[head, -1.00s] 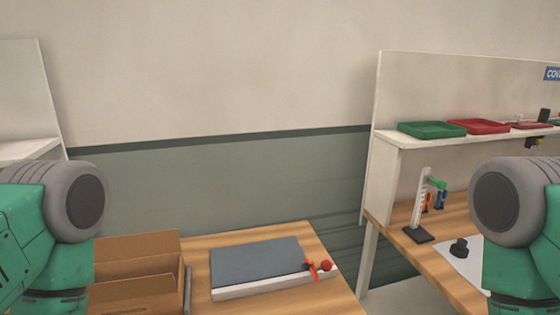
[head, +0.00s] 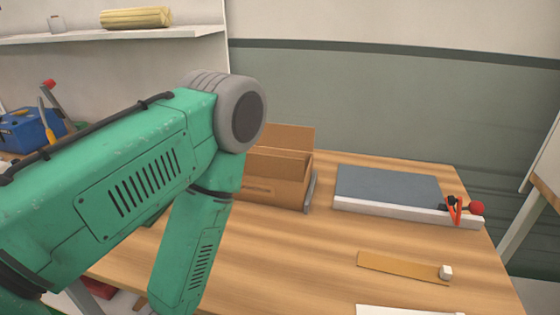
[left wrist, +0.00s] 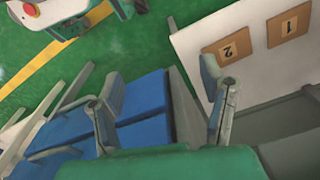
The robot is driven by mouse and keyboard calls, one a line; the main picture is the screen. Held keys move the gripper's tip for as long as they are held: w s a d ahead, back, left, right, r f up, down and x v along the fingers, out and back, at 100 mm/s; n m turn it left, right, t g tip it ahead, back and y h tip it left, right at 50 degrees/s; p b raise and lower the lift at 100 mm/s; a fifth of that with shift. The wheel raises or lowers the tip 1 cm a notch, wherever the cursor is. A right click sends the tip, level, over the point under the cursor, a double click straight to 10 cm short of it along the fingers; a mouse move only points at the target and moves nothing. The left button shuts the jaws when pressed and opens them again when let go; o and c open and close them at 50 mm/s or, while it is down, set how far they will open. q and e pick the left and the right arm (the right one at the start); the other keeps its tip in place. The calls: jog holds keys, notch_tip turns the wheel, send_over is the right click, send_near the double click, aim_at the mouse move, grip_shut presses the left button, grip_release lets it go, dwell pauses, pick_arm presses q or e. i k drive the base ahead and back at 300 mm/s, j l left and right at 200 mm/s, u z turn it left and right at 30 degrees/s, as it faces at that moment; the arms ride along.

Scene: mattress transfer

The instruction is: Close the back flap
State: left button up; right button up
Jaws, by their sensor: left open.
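An open cardboard box (head: 270,185) stands on the wooden table in the head view, partly hidden by my left arm. Its back flap (head: 288,138) stands raised behind the opening, and a nearer panel also stands up in front of it. The left part of the box is hidden. My left gripper is outside the head view. In the left wrist view my left gripper (left wrist: 160,78) is open, with its two fingers wide apart and nothing between them. The box is not seen in that view. My right gripper is in neither view.
A grey pad on a white base (head: 390,187) lies right of the box, with a red-and-black tool (head: 454,208) on its corner. A brown strip (head: 400,267) lies nearer. A blue toolbox (head: 30,132) is far left. The wrist view shows blue surfaces (left wrist: 145,95) and green floor.

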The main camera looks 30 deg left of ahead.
aim_at(285, 136)
jog(key=j+u, duration=0.15)
jog(key=u, duration=0.8)
